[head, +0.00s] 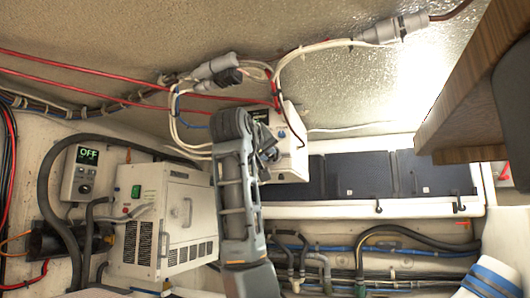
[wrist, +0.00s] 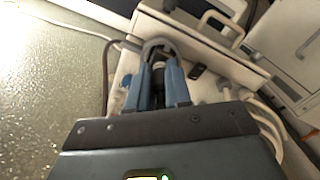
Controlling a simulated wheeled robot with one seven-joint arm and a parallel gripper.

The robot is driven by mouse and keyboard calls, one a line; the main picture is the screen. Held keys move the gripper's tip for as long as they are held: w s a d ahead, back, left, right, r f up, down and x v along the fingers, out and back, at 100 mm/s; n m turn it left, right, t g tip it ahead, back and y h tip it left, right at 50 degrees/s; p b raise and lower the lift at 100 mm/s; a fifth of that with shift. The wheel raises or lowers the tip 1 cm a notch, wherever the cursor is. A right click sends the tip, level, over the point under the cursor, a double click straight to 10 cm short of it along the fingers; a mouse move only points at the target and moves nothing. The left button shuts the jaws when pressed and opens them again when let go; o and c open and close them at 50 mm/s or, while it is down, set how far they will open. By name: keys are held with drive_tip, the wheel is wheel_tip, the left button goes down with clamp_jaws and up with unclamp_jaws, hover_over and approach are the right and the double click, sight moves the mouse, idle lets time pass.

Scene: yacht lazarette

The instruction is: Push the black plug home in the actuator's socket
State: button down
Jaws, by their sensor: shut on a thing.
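My gripper (wrist: 160,88) has blue fingers closed on a small black ribbed piece, which I take to be the black plug (wrist: 158,72). The plug points away from the wrist, toward a grey arched part (wrist: 160,47) on the white actuator box (wrist: 190,42). The fingers hide the plug's sides, and I cannot tell how far it sits in a socket. In the head view, the white actuator box (head: 291,150) is behind my forearm. My gripper (head: 268,150) is at its left side, mostly hidden by the arm.
White cables (head: 178,125) and grey connectors (head: 215,68) hang above and left of my arm. A white cabinet unit (head: 165,215) stands at the left. Dark panels (head: 365,175) lie right of the actuator. A wooden edge (head: 470,95) juts in at upper right.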

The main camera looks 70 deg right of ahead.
drive_tip(key=shift+d, duration=0.85)
drive_tip(key=c, duration=1)
unclamp_jaws()
drive_tip(key=shift+o, duration=0.2)
drive_tip(key=a+b, duration=0.2)
drive_tip(key=a, duration=0.5)
drive_tip(key=shift+s+a, duration=0.25)
drive_tip(key=shift+a, duration=0.15)
